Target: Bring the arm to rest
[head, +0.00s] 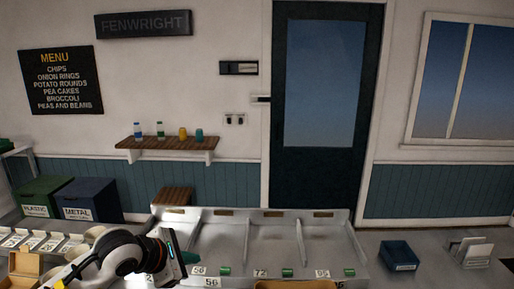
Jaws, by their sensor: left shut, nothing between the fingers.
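My left arm comes in from the lower left of the head view. My left gripper (178,256) is at its end, in front of the left part of a pale metal tray unit (300,225) with several compartments. The gripper is shut, and nothing shows between its fingers. It hides part of the unit's left compartment and front edge. My right gripper is not in view.
Numbered labels and green pieces line the tray unit's front edge. A blue box (399,256) and a white card holder (472,251) stand to the right. Green (42,197) and dark blue (88,200) bins stand at left. An open cardboard box (25,268) is at lower left.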

